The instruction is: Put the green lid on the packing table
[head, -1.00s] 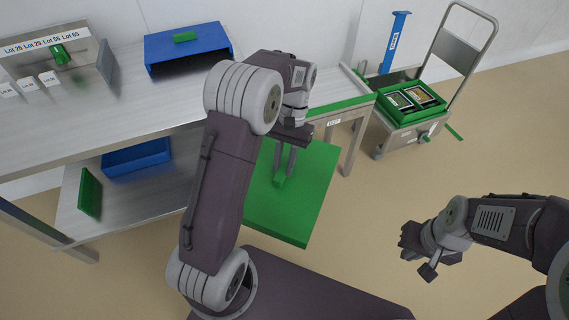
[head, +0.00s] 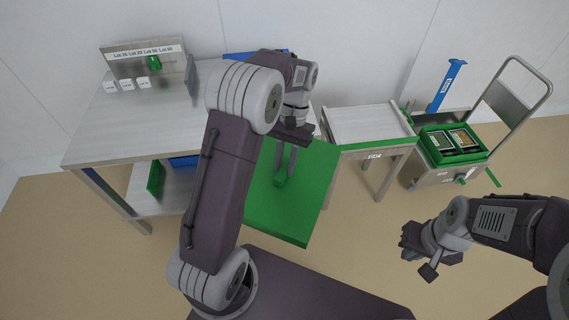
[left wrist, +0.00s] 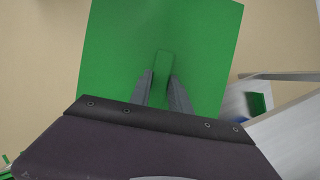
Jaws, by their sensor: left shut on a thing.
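The green lid (head: 290,215) is a large flat square panel with a small block handle (head: 280,181). My left gripper (head: 285,165) is shut on that handle and holds the lid in front of the tables, clear of their tops. The left wrist view shows the lid (left wrist: 200,45) and both fingers on either side of its handle (left wrist: 163,68). A long steel table (head: 120,125) with a lower shelf stands at the left. A smaller steel table (head: 365,125) with a green front edge stands right of the lid. Neither is readably marked as the packing table. My right gripper (head: 420,255) hangs over the floor; its jaw opening is unclear.
The long table bears a lot-labelled rack (head: 145,60), small white cards (head: 127,85) and a partly hidden blue thing (head: 235,55). A trolley (head: 450,172) with a green crate (head: 425,146) and a blue post (head: 446,88) stand at the right. The smaller table's top looks bare.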

